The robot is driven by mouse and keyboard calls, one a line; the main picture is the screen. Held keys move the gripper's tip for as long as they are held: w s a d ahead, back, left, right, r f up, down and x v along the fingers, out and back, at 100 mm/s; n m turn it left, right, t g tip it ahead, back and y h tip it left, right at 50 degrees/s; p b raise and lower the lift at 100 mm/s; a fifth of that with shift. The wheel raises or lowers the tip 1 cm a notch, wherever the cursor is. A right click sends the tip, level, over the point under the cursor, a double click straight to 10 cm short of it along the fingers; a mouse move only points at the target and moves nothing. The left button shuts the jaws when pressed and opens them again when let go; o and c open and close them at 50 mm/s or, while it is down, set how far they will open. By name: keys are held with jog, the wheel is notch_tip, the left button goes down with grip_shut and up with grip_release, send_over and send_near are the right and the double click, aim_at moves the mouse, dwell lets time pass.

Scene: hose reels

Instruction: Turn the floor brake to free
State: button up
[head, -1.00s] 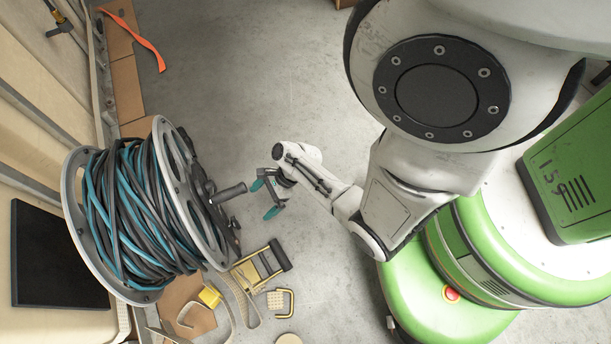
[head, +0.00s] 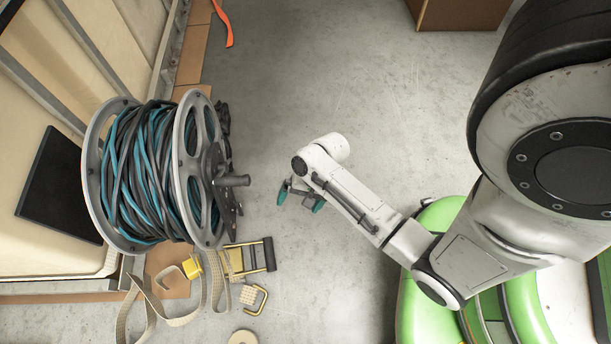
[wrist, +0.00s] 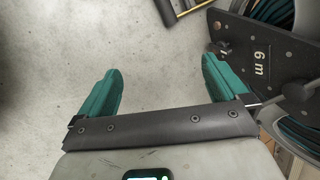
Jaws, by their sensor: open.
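The hose reel (head: 187,180) stands at the left in the head view, wound with black and teal hose.
A yellow frame with a black bar (head: 268,254), beige webbing (head: 217,285), a yellow-handled piece (head: 256,300) and a tape roll (head: 243,338) lie near the reel's lower right. A dark panel (head: 58,190) leans at the left. Open concrete floor (head: 330,90) lies beyond my gripper.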

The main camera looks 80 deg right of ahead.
notch_tip(320, 180, up, 6)
jog(key=a+n+g+h, duration=0.1)
jog(key=a+n, duration=0.1)
jog(key=n, duration=0.5)
jog(key=shift+s+a+r+g+h+p, duration=0.2)
jog(key=shift+a+r+g+h+p, duration=0.1)
jog(key=shift+a+p, duration=0.1)
